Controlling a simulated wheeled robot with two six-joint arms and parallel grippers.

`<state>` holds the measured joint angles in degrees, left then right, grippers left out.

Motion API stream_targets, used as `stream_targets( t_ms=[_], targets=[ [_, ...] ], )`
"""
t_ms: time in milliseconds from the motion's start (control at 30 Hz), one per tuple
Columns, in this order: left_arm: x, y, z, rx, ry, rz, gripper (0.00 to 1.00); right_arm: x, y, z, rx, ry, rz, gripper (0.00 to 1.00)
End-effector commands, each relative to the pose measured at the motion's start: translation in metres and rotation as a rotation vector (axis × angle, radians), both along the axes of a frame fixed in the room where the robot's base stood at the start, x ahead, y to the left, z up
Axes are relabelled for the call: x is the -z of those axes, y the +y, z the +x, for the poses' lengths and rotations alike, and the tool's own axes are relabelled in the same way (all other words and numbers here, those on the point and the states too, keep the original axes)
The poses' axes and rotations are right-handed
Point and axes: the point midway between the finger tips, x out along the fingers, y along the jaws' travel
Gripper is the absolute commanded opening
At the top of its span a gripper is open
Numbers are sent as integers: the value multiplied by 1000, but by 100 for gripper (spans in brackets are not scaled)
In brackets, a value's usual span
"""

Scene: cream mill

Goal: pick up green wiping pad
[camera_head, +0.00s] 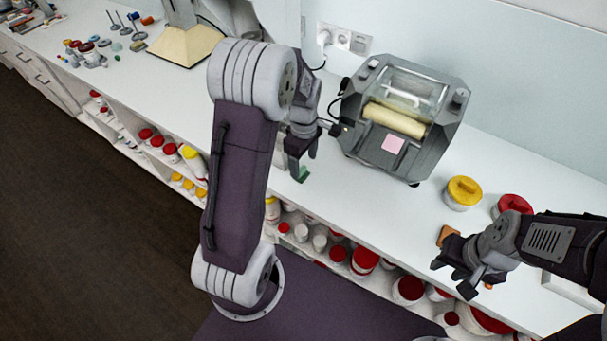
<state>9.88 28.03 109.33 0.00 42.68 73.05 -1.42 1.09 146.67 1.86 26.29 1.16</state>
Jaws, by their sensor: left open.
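The green wiping pad (303,175) lies on the white counter near its front edge, left of the grey mill. It is partly hidden by my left gripper. My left gripper (301,162) points down just above the pad, its jaws open; I cannot tell whether the fingers touch the pad. My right gripper (453,279) is at the lower right by the counter's front edge. Its fingers are spread and I see nothing between them.
The grey mill (435,150) with a cream roller stands behind the pad. A yellow-lidded jar (462,192), a red-lidded jar (514,205) and an orange-brown block (447,235) are to the right. Shelves of jars (365,259) run below the counter.

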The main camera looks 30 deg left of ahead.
Motion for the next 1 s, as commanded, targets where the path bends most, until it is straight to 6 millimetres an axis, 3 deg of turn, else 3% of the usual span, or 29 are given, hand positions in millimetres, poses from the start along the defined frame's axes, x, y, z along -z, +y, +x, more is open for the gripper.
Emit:
stream_targets(
  t_ms=[133,400,633,867,900,1000],
  targets=[
    [8,0,-1,0,3,-1,69,-2,0,0,0,0,0,36],
    [50,1,-1,1,2,-1,69,-5,0,0,0,0,0,36],
    [53,1,0,1,-1,0,69,-5,0,0,0,0,0,36],
    [52,1,0,1,-1,0,5,-5,0,0,0,0,0,36],
    [52,1,0,1,-1,0,0,-5,0,0,0,0,0,36],
    [52,1,0,1,-1,0,0,-5,0,0,0,0,0,36]
  ],
)
